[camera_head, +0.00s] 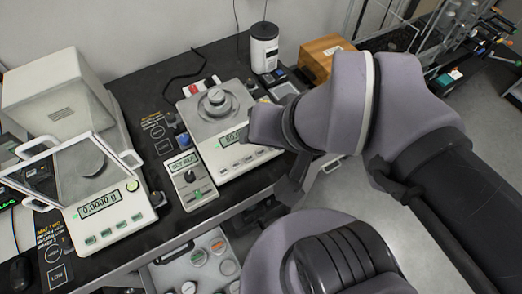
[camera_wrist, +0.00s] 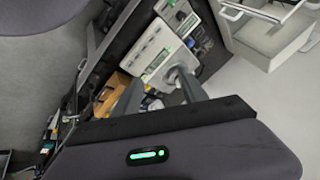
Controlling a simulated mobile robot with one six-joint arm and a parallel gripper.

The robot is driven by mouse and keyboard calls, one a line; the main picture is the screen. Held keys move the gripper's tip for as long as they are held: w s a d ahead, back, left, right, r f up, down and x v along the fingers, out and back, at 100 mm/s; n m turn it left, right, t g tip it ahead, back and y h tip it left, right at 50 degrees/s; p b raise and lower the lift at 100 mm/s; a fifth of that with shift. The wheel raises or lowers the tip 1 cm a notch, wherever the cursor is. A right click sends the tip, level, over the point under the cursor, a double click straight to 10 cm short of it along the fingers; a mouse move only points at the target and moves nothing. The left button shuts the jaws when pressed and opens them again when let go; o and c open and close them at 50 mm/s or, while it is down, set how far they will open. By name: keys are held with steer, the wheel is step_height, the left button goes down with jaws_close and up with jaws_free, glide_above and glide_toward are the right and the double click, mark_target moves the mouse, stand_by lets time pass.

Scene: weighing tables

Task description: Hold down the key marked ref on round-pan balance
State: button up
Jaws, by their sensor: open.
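The round-pan balance (camera_head: 207,155) stands on the dark table in the head view, with a round metal pan (camera_head: 209,131) and a weight-like metal piece on the pan. Its lit display (camera_head: 231,137) is partly hidden by my arm. A row of small keys runs along its front edge; their markings are too small to read, so I cannot tell which is ref. In the wrist view the balance (camera_wrist: 147,52) lies beyond the fingertips, with its green display lit. My gripper (camera_wrist: 157,82) is open, its two fingers spread apart. In the head view my arm covers the balance's right side.
A second balance (camera_head: 107,222) with a glass-lidded shield reads 0.0000 g at left. A small control box (camera_head: 188,180) stands between the balances. A white canister (camera_head: 264,48) and an orange-brown box (camera_head: 322,55) are behind. Open floor lies right of the table.

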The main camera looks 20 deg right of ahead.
jaws_close()
stand_by(1.7)
